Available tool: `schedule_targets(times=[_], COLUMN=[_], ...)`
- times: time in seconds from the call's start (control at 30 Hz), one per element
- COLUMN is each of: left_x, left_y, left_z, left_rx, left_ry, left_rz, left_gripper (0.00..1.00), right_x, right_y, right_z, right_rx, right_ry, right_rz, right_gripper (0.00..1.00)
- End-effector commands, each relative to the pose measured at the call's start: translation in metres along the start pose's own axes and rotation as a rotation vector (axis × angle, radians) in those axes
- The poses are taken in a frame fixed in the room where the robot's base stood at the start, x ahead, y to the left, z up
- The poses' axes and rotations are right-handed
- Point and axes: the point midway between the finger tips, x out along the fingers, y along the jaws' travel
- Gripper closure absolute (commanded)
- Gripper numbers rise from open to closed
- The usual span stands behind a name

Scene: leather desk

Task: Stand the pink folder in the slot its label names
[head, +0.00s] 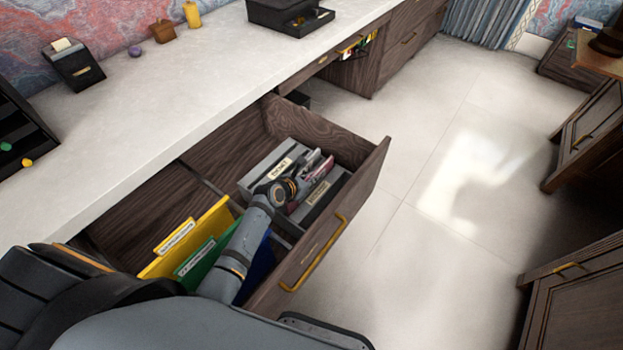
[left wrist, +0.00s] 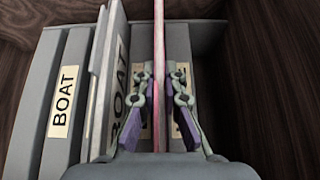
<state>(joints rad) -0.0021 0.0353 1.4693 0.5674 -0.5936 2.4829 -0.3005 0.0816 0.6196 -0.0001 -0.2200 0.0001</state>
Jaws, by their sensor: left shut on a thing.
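The pink folder shows edge-on as a thin upright strip in the left wrist view (left wrist: 159,40). My left gripper (left wrist: 160,95) is shut on it, one finger on each side. In the head view my left gripper (head: 306,178) is over the grey slotted rack (head: 263,168) in the open drawer. The pink folder is between grey walls of the rack; its lower edge is hidden. A label reading BOAT (left wrist: 62,103) is at left; a second label, partly covered, also seems to read BOAT. A third label, right of the folder, is mostly hidden by a finger. My right gripper is not in view.
A yellow folder (head: 187,239), a green folder (head: 203,265) and a blue folder (head: 262,262) stand in the near part of the drawer. The drawer front has a brass handle (head: 314,262). The desktop edge (head: 150,160) runs along the left. Open floor lies to the right.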

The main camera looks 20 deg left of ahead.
Motion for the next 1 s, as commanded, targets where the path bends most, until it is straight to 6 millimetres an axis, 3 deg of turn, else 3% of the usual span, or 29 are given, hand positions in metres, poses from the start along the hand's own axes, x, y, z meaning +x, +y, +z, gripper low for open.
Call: schedule_targets(times=[0.03, 0.07, 0.2, 0.57, 1.0], left_x=[0.001, 0.001, 0.001, -0.004, -0.102], left_y=[0.000, 0.000, 0.000, 0.000, 0.000], left_z=[-0.001, -0.001, -0.001, 0.002, 0.003], left_rx=[0.000, 0.000, 0.000, -0.001, 0.002], left_ry=[-0.001, 0.000, 0.000, 0.001, 0.003], left_rz=[0.000, 0.000, 0.000, 0.000, 0.000], left_gripper=[1.00, 0.87, 0.69, 0.69, 0.69], right_x=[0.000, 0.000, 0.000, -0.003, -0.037], right_y=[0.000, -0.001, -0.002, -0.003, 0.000], right_z=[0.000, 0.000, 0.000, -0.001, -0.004], right_rx=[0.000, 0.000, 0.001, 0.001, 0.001], right_ry=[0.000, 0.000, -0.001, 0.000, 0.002], right_rz=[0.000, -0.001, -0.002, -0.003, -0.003], right_gripper=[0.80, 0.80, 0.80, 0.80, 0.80])
